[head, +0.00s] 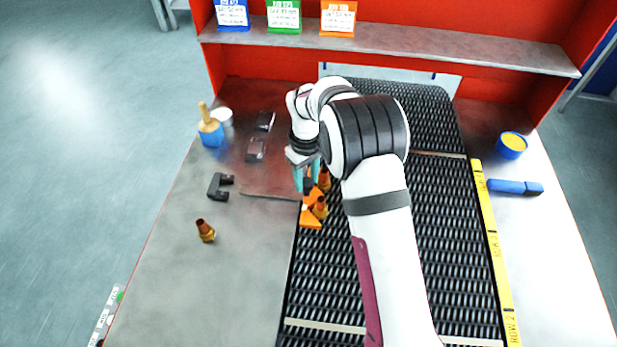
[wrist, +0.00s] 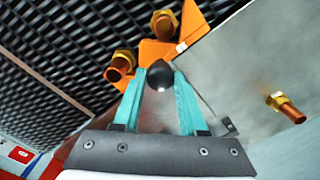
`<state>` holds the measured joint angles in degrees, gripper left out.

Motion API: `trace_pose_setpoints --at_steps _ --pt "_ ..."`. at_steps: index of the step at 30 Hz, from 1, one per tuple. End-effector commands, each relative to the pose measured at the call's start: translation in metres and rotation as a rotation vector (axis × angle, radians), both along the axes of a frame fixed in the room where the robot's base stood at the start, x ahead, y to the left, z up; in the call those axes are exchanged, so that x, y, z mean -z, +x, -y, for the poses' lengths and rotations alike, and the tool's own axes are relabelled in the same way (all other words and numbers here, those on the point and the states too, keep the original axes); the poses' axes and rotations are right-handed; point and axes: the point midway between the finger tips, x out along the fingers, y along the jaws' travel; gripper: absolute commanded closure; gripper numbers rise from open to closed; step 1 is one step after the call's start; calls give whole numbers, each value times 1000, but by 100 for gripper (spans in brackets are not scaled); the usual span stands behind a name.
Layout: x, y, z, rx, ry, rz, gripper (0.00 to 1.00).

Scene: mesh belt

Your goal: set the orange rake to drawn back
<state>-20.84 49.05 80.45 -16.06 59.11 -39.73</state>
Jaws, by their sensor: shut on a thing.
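The orange rake (head: 310,221) is at the left edge of the black mesh belt (head: 400,260), its thin rod (head: 265,196) reaching left over the metal plate. It also shows in the wrist view (wrist: 192,22), spread in a V beyond my fingers. My gripper (head: 306,180) is at the rake; in the wrist view its teal fingers (wrist: 160,78) are shut on the rake's round black knob (wrist: 159,72). Two copper-and-brass fittings (head: 321,207) (head: 325,180) are beside the rake's arms at the belt edge. My fingers and arm hide part of the rake and belt.
Another brass fitting (head: 205,230) lies on the metal plate (head: 180,290) at left. A black bracket (head: 219,186), a blue pot with a brush (head: 210,132) and dark blocks (head: 256,150) are behind it. A yellow strip (head: 490,235) borders the belt's right. A red-framed shelf (head: 400,42) spans the back.

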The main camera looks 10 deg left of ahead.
Motion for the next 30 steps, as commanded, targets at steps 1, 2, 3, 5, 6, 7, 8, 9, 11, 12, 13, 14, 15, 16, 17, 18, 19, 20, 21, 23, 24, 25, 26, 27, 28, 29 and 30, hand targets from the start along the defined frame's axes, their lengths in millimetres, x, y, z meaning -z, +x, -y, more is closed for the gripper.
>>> trace_pose_setpoints --at_steps 1,2,3,5,6,7,8,9,11,12,13,14,15,16,17,18,19,20,21,23,24,25,26,27,28,29,30 --pt "-1 1 -6 -2 2 5 100" --pt "-1 2 -11 -3 3 6 100" --pt "-1 1 -18 -5 3 4 100" --pt "0 1 -32 -5 4 5 100" --pt "-1 1 -43 -6 5 5 100" --pt "0 1 -51 -8 5 5 100" --pt "0 1 -60 -6 5 5 100" --pt "0 1 -73 -8 5 5 100" --pt "0 1 -91 -7 5 5 100" --pt "0 1 -103 -7 6 4 100" --pt "0 0 -111 -7 6 4 100" --pt "0 1 -118 -6 5 5 100" --pt "0 0 -127 -5 6 4 100" --pt "0 0 -133 -4 6 3 100" --pt "0 1 -139 -4 6 4 100" --pt "1 0 -146 -5 4 3 100" --pt "0 0 -151 -4 4 3 100" --pt "1 0 -155 -4 5 2 100" --pt "0 0 -161 -4 4 3 100" --pt "0 0 -168 -4 4 3 100" --pt "1 0 -172 -3 4 1 100" --pt "0 0 -175 -3 5 2 100" --pt "0 0 -178 -3 4 3 100" --pt "1 0 -181 -3 4 1 100" --pt "0 0 -183 -4 5 2 100" --pt "1 0 -184 -3 4 1 100" --pt "0 0 -186 -4 4 1 100"
